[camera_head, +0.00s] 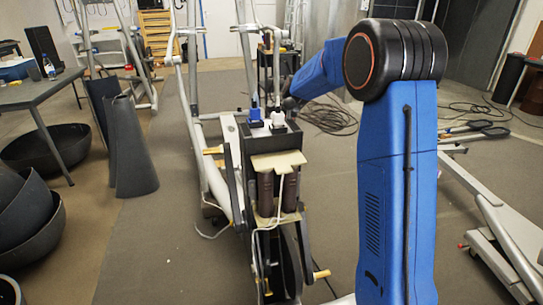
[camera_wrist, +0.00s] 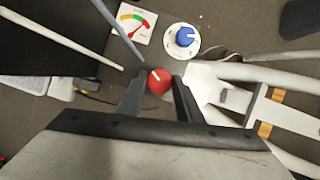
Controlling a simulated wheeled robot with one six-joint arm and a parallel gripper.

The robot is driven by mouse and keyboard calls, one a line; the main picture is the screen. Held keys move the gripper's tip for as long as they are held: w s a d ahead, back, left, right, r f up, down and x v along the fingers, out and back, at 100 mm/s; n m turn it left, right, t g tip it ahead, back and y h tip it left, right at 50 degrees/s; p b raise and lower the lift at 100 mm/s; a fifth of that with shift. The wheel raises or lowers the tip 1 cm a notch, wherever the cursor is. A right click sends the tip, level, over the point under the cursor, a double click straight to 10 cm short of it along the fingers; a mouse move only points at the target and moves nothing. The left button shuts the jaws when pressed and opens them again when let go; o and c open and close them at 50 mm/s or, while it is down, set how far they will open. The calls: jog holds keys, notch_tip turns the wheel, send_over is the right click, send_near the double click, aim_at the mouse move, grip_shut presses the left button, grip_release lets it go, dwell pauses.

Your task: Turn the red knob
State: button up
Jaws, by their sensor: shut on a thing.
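The red knob (camera_wrist: 159,80) shows in the wrist view as a round red cap with a small white mark on its top edge. My gripper (camera_wrist: 161,86) has one dark finger on each side of it and is shut on the knob. The fingers cover part of the knob's sides. In the head view my blue arm reaches to the top of the machine (camera_head: 271,140). There the red knob cannot be seen.
Beside the red knob are a blue knob (camera_wrist: 185,37) on a white round plate and a gauge card (camera_wrist: 133,24). White machine tubes (camera_wrist: 262,72) run close on the right. A grey table (camera_head: 40,90) and dark bowls (camera_head: 45,150) stand left in the head view.

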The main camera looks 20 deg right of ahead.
jog(key=n, duration=0.2)
jog(key=n+g+h, duration=0.1)
jog(key=n, duration=0.1)
jog(key=n+g, duration=0.1)
jog(key=n, duration=0.1)
jog(key=shift+w+a+n, duration=0.1)
jog(key=shift+w+n, duration=0.15)
jog(key=shift+n, duration=0.15)
jog(key=shift+h, duration=0.3)
jog(key=o, duration=1)
jog(key=shift+o, duration=0.2)
jog(key=v, duration=1.7)
jog(key=shift+w, duration=0.35)
